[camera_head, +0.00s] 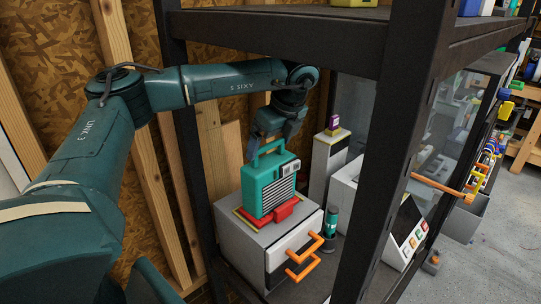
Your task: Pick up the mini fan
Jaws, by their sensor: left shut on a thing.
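The mini fan looks to be the teal boxy thing (261,189) with a top handle, a striped grille and a pale label. It is upright, over a grey box on the shelf. My left gripper (268,146) reaches down from above and is shut on its top handle. A red thing (286,211) shows at the foot of the teal body. I cannot tell whether the fan touches it or hangs just above it. My right gripper is not in view.
The grey box (240,242) has orange handles (304,257) in front. A dark green bottle (330,222) stands right of it, near white machines (402,235). A black rack post (396,140) and upper shelf (280,30) frame the space. Wooden studs (150,150) line the left wall.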

